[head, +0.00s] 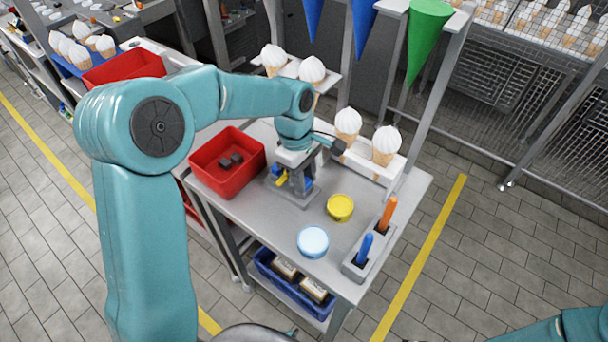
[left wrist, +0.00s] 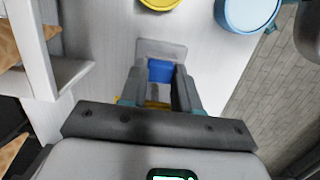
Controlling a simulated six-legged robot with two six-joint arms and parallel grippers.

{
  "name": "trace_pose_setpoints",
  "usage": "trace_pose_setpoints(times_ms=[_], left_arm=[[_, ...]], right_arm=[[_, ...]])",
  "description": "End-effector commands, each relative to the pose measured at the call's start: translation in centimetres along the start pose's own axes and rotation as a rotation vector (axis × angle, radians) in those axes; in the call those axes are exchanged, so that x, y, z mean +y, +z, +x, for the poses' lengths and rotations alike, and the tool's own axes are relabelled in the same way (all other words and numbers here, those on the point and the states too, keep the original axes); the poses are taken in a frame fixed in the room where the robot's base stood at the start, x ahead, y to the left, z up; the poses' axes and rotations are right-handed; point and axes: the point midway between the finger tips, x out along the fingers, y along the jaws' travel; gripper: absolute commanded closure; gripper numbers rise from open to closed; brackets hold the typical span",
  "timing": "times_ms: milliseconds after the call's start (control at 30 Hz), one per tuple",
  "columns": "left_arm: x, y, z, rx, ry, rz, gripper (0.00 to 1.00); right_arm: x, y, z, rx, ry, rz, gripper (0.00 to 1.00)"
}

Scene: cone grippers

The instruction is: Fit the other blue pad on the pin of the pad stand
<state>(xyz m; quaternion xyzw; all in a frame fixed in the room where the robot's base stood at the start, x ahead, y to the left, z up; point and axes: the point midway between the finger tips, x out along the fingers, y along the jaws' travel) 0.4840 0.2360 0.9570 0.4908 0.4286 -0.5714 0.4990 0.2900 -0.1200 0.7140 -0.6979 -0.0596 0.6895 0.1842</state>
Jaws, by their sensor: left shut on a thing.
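The grey pad stand (head: 303,198) is on the metal tabletop, partly under my left gripper. My left gripper (head: 292,186) points down at the stand and is shut on a blue pad (left wrist: 160,70), which shows between the fingers in the left wrist view. The stand's grey base (left wrist: 160,47) shows just beyond the pad there. In the head view, blue shows on both sides of the fingers, with a small yellow part (head: 282,178) beside them. The pin is hidden, so I cannot tell whether the pad is on it. My right gripper is out of view.
A red bin (head: 205,181) with dark blocks stands left of the stand. A yellow round tub (head: 340,207) and a light-blue round tub (head: 313,241) stand on the right. A grey holder (head: 357,262) with blue and orange handles is at the edge. Cones stand in a rack behind.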

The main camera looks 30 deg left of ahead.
Motion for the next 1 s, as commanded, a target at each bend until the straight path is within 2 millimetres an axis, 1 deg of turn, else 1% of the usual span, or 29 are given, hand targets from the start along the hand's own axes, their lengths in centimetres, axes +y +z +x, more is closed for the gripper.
trace_pose_setpoints(times_ms=[267, 300, 367, 567, 600, 633, 1000], left_arm=[[-0.01, 0.00, 0.07, 0.000, -0.001, 0.000, 0.97], [-0.01, 0.00, 0.07, 0.000, -0.001, 0.000, 0.59], [-0.01, 0.00, 0.07, 0.000, -0.001, 0.000, 0.40], [-0.01, 0.00, 0.05, 0.000, 0.000, 0.000, 0.39], [-0.01, 0.00, 0.05, 0.000, 0.000, 0.000, 0.33], [-0.01, 0.00, 0.05, 0.000, 0.000, 0.000, 0.23], [0.00, 0.03, -0.18, 0.000, 0.000, 0.000, 0.22]], right_arm=[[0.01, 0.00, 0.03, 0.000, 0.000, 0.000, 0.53], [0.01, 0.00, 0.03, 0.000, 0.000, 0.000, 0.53], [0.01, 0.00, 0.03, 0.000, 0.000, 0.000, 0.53], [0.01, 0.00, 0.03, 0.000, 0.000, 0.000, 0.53], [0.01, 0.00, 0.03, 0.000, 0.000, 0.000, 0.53], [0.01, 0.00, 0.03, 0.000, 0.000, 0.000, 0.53], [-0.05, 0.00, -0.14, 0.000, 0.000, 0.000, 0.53]])
